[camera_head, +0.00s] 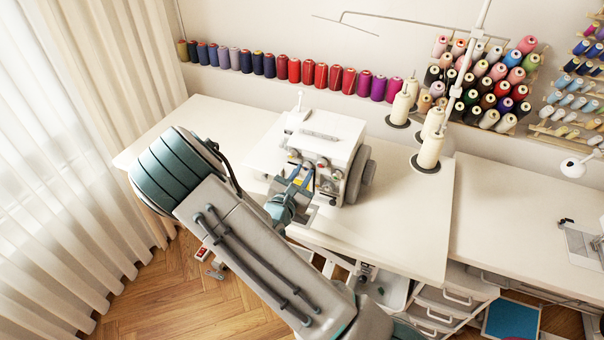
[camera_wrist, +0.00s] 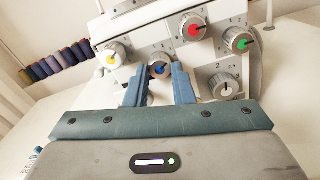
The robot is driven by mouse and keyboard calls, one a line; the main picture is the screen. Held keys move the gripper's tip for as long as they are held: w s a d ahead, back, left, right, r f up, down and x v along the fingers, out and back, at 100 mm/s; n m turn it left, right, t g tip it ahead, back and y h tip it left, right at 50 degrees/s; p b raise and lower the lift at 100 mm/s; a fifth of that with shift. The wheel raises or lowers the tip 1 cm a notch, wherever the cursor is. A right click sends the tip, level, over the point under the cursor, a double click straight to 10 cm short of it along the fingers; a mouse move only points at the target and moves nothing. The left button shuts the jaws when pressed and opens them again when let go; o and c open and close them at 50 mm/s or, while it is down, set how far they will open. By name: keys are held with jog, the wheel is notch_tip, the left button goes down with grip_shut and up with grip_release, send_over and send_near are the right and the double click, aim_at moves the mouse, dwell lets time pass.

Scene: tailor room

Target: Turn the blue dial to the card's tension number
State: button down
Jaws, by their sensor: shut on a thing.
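The white serger (camera_head: 325,150) stands on the table, its dial face toward my gripper. In the wrist view the blue dial (camera_wrist: 159,69) sits between my two fingertips, low on the machine's front. My gripper (camera_wrist: 160,78) is shut on the blue dial, one blue finger on each side. In the head view my gripper (camera_head: 300,182) reaches the machine's front and the arm hides part of it. The dial's number marks are too small or covered to read. I cannot make out a tension number on any card.
A yellow dial (camera_wrist: 112,58), a red dial (camera_wrist: 191,30), a green dial (camera_wrist: 239,43) and a plain dial (camera_wrist: 224,87) sit close around the blue one. The white table (camera_head: 400,225) is clear at the right.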

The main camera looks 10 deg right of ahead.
jog(key=c, duration=1.2)
grip_release()
jog(key=shift+c, duration=0.2)
jog(key=b+v, duration=0.2)
jog(key=v, duration=1.2)
jog(key=shift+b, duration=0.35)
jog(key=shift+r, duration=0.1)
